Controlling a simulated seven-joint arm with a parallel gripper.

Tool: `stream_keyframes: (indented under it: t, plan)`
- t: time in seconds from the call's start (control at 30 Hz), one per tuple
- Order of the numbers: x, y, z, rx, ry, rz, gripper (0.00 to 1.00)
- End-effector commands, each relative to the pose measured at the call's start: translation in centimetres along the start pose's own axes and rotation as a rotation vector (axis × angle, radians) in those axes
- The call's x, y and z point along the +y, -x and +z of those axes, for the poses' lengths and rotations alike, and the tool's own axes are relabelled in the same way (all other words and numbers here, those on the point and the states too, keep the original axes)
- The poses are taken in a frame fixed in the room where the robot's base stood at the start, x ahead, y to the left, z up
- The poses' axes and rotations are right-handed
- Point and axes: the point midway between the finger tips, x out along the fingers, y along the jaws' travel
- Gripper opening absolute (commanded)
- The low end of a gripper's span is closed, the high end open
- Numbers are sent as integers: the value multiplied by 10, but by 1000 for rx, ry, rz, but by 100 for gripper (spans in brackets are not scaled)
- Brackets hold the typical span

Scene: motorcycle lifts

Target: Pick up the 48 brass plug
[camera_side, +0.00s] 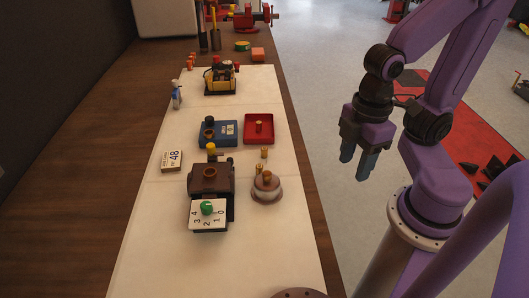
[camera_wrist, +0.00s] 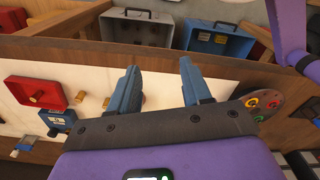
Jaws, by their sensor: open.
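Several small brass plugs show, and I cannot read a number on any, so I cannot tell which is 48. One stands in the red tray (camera_side: 270,138), another brass plug (camera_side: 264,153) stands on the white mat, and one or more brass plugs (camera_side: 260,171) sit on the round stand (camera_side: 267,193). A card marked 48 (camera_side: 174,155) lies at the left. In the wrist view, a plug (camera_wrist: 37,98) is in the red tray and another plug (camera_wrist: 79,97) is beside it. My gripper (camera_side: 358,158) is open and empty, off the bench's right side; its fingers also show in the wrist view (camera_wrist: 158,68).
A blue box (camera_side: 228,132) stands left of the red tray. A brown device (camera_side: 211,182) with a numbered plate and green knob stands in front. A yellow and black machine (camera_side: 221,78) and red vise (camera_side: 250,18) are farther back. The mat's near end is mostly clear.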

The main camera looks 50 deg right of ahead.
Motion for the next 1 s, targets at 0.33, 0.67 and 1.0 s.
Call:
stream_keyframes:
  t: [0.33,0.67,1.0]
  plan:
    - [38,15,-39,-5,112,4,48]
    - [113,38,-87,-17,317,4,48]
    - [195,57,-108,-27,521,-3,48]
